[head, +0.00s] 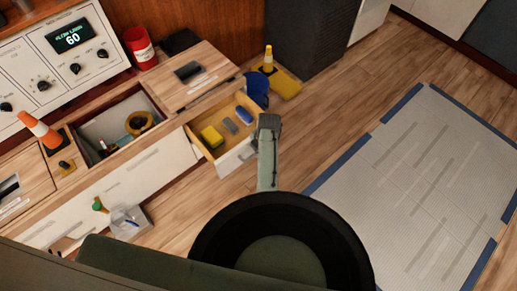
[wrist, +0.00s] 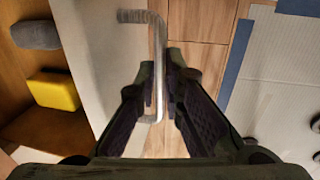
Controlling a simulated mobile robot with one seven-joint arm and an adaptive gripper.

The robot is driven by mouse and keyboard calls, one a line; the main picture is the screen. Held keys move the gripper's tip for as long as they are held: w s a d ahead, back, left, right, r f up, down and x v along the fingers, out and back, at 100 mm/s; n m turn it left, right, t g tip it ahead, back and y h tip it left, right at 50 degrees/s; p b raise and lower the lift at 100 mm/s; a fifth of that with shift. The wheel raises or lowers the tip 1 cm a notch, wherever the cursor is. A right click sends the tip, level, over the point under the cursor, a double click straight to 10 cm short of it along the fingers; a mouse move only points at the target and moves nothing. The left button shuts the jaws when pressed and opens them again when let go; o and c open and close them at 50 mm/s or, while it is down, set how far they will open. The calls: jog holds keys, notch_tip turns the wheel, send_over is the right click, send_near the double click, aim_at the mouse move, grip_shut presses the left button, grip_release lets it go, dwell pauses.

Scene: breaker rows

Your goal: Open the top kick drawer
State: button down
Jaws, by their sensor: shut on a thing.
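The top kick drawer (head: 237,157) is pulled out of the low wooden cabinet in the head view. Its pale front panel (wrist: 92,45) shows in the wrist view. A yellow block (head: 211,137), a grey block (head: 230,125) and a blue block (head: 245,114) lie inside it. The bent metal bar handle (wrist: 157,40) stands off the drawer front. My gripper (wrist: 163,85) is shut on this handle, with a dark finger on each side of the bar.
An open bin (head: 98,128) in the cabinet top holds a yellow roll (head: 139,122). A yellow base with a cone (head: 268,60) and a blue item (head: 257,88) are behind the drawer. A grey mat (head: 420,185) covers the right floor.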

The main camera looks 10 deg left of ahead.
jog(key=c, duration=1.7)
grip_release()
jog(key=r, duration=0.4)
jog(key=s+d+r, duration=0.1)
jog(key=r, duration=0.3)
jog(key=d+r, duration=0.1)
jog(key=r, duration=0.2)
jog(key=shift+s+r, duration=0.25)
jog(key=shift+r, duration=0.15)
